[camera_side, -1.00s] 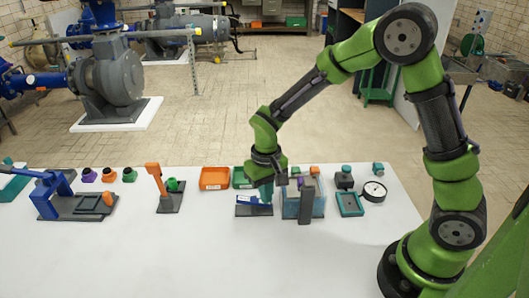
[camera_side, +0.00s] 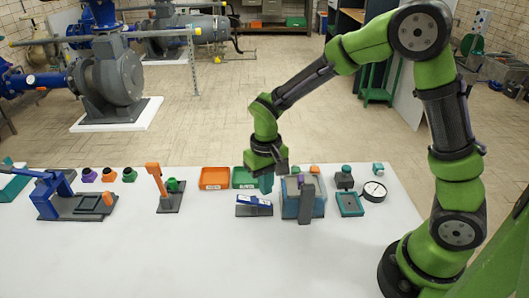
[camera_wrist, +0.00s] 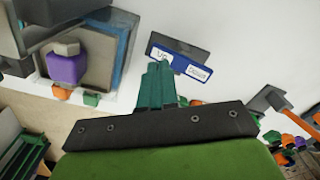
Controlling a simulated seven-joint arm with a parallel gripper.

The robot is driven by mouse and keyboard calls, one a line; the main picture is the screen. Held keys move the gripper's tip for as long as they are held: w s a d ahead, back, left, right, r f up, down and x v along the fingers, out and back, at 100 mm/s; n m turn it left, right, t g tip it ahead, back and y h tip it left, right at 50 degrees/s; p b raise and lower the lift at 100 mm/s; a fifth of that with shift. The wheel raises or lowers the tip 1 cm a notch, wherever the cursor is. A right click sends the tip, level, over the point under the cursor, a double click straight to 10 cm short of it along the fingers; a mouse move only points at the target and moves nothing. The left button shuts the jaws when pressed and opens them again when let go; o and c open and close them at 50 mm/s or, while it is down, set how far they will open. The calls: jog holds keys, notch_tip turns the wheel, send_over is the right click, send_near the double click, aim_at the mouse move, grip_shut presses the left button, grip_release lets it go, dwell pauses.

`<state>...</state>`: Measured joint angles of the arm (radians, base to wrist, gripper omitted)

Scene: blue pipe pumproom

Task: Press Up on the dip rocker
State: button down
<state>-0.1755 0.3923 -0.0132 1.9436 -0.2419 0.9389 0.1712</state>
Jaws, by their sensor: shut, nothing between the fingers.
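The dip rocker (camera_side: 254,202) is a blue bar with white labels on a dark base, on the white table in the side view. It also shows in the wrist view (camera_wrist: 181,61), with Up at the left and Down at the right. In the side view its right end looks lower than its left. My gripper (camera_side: 266,188) has teal fingers, shut and empty, just above and behind the rocker's right end, apparently apart from it. In the wrist view the fingers (camera_wrist: 156,70) point toward the Up end and cover its lower edge.
A clear-walled tank (camera_side: 290,204) with a grey post (camera_side: 306,203) stands close on the right. An orange tray (camera_side: 214,178) and a green tray (camera_side: 241,178) lie behind the rocker. A gauge (camera_side: 374,191) lies farther right. The front of the table is clear.

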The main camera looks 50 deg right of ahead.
aim_at(266, 203)
jog(key=shift+r, duration=2.7)
jog(key=s+d+r+m+t+y, duration=0.1)
jog(key=s+d+r+t+y, duration=0.1)
jog(key=s+r+t, duration=0.5)
jog(key=s+d+r, duration=0.1)
jog(key=s+r, duration=0.4)
jog(key=s, duration=0.2)
jog(key=shift+s+r, duration=0.2)
jog(key=shift+s, duration=0.15)
